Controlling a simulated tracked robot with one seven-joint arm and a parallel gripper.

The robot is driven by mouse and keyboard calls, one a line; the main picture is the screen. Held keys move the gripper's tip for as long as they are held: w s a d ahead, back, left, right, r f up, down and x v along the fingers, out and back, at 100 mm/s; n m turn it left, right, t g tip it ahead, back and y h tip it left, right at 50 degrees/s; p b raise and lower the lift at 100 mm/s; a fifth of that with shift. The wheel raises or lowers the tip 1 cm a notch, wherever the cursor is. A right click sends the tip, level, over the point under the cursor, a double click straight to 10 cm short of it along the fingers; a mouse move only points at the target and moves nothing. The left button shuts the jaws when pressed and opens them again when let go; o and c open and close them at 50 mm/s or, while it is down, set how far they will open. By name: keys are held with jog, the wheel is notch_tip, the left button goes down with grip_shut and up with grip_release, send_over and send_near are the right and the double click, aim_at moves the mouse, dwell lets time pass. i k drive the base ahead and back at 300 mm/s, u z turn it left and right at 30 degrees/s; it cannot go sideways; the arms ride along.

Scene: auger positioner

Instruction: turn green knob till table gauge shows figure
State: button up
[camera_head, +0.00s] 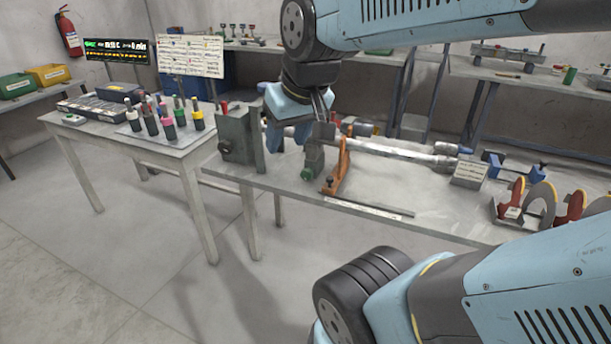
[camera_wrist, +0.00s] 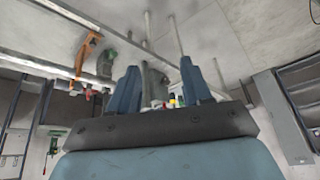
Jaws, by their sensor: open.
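A small green knob (camera_head: 307,174) sits low on the front of a dark green block (camera_head: 314,157), beside an orange bracket (camera_head: 338,168) on the workbench. My gripper (camera_head: 289,138) is open and hangs just left of and above the block, apart from the knob. In the wrist view my gripper (camera_wrist: 160,66) shows two spread blue fingers with nothing held between them. The green block (camera_wrist: 106,62) and orange bracket (camera_wrist: 88,50) lie left of the fingers there. I cannot make out a table gauge or its figure for certain; a pale strip (camera_head: 368,208) lies along the bench front.
A grey vise-like block (camera_head: 238,140) stands left of my gripper. A long metal shaft (camera_head: 390,150) runs rightward along the bench. A side table (camera_head: 190,145) holds several coloured-top bottles. Red and grey discs (camera_head: 540,205) stand at the right.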

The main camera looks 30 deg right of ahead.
aim_at(307, 174)
jog(key=u, duration=0.85)
jog(key=k, duration=1.2)
jog(key=z, duration=1.3)
jog(key=i, duration=1)
jog(key=z, duration=0.05)
